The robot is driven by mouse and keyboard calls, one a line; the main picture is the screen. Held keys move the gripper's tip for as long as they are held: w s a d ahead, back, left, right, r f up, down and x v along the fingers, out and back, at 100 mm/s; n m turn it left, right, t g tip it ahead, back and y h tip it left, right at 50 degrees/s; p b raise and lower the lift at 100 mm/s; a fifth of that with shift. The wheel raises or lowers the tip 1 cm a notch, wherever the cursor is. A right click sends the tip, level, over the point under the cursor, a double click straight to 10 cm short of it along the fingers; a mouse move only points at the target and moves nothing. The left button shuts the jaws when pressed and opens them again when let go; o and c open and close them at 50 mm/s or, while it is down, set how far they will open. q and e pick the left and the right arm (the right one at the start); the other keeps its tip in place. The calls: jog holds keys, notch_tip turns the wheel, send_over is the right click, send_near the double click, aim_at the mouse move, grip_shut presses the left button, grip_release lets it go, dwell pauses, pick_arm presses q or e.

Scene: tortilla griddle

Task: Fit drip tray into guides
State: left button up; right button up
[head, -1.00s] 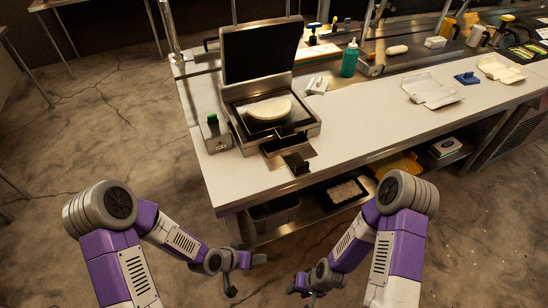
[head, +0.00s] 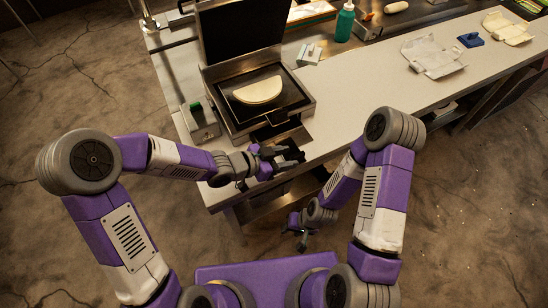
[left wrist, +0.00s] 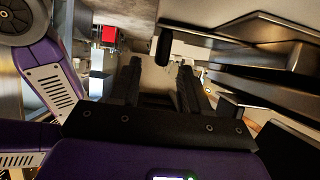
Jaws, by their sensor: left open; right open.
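The griddle (head: 231,122) stands on the counter with its dark lid raised and a folded tortilla (head: 258,90) on its plate. The drip tray (head: 276,131) appears to be the dark, low piece at the griddle's front, partly hidden by my left gripper. My left gripper (head: 286,158) is at the counter's front edge, close to the tray's front end; I cannot tell whether it touches. In the left wrist view its two dark fingers (left wrist: 158,88) are apart, with nothing clearly held. My right gripper (head: 302,240) hangs low in front of the counter, open and away from the tray.
A small box with a green button (head: 204,120) stands left of the griddle. A green bottle (head: 345,24) stands behind, to the right. Crumpled papers (head: 434,57) and a blue item (head: 471,40) lie farther right. The counter (head: 350,95) between is clear.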

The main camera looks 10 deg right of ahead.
aim_at(283, 143)
pick_arm(q)
jog(key=shift+w+d+f, duration=0.3)
jog(key=shift+d+f, duration=0.1)
jog(key=shift+d, duration=0.15)
jog(key=shift+d+f, duration=0.1)
jog(key=shift+d, duration=0.3)
jog(key=shift+w, duration=0.15)
grip_shut()
jog(key=shift+w+a+p, duration=0.3)
jog(key=shift+w+p, duration=0.45)
jog(key=shift+w, duration=0.05)
jog(key=shift+w+a+p, duration=0.25)
jog(key=shift+w+p, duration=0.5)
jog(key=shift+p, duration=0.05)
jog(key=shift+w+a+p, duration=0.3)
jog(key=shift+w+p, duration=0.45)
jog(key=shift+w, duration=0.05)
dwell(0.5)
jog(key=shift+o, duration=0.4)
grip_release()
jog(key=shift+w, duration=0.1)
